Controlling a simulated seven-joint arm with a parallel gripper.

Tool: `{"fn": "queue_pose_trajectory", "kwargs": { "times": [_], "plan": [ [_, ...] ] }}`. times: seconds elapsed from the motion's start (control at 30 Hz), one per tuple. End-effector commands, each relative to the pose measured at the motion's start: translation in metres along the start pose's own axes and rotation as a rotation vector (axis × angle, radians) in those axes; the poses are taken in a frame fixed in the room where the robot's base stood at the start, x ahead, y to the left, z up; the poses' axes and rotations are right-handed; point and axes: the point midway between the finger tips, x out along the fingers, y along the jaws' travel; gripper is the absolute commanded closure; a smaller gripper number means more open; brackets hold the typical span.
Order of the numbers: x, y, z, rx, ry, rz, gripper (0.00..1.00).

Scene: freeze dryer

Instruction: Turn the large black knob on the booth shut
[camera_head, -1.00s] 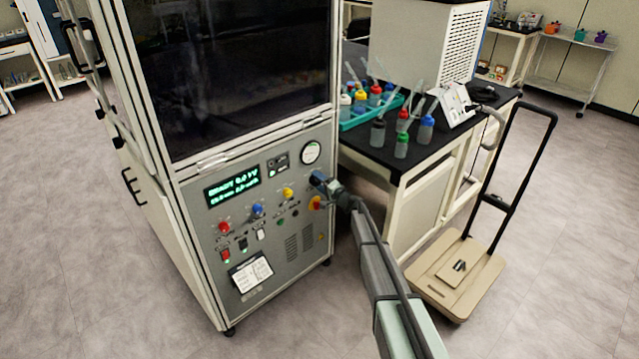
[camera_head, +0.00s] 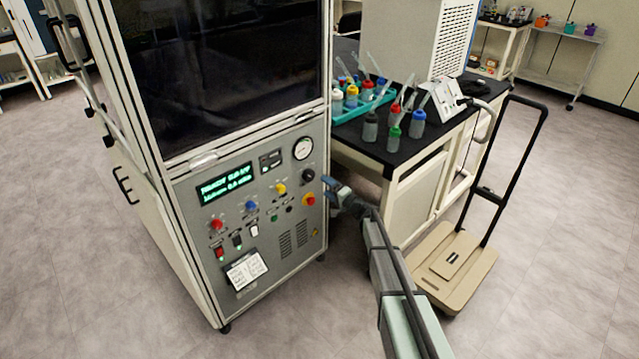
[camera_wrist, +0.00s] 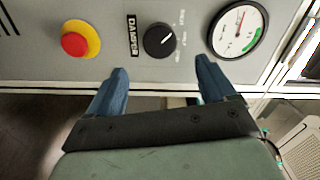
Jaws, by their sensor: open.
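The large black knob (camera_head: 308,175) is on the booth's front panel (camera_head: 222,262), below the round gauge and above the red emergency button. In the wrist view the black knob (camera_wrist: 160,40) shows a white pointer mark and sits beside a "DAMPER" label. My gripper (camera_head: 328,190) is just right of the panel in the head view. In the wrist view my gripper (camera_wrist: 160,66) is open, with its two blue fingers pointing at the panel on either side of the knob's line. The fingers are apart from the knob, and nothing is between them.
A red button on a yellow base (camera_wrist: 80,39) and a round gauge (camera_wrist: 238,30) flank the knob. Red, blue and yellow knobs (camera_head: 280,189) are further left. A black-topped table (camera_head: 385,150) with bottles stands right, near my arm. A beige trolley (camera_head: 455,265) stands right of my arm.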

Motion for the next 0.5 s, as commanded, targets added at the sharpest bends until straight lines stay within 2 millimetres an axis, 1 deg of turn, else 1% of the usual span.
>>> {"fn": "queue_pose_trajectory", "kwargs": {
  "times": [0.03, 0.2, 0.33, 0.5],
  "plan": [
    [-0.011, -0.001, 0.001, 0.0, 0.001, 0.001, 0.16],
    [-0.032, -0.001, 0.001, -0.001, 0.0, 0.0, 0.16],
    [-0.041, -0.001, 0.0, -0.001, 0.0, 0.001, 0.16],
    [-0.044, 0.0, 0.0, -0.001, 0.0, 0.001, 0.16]
  ]
}}
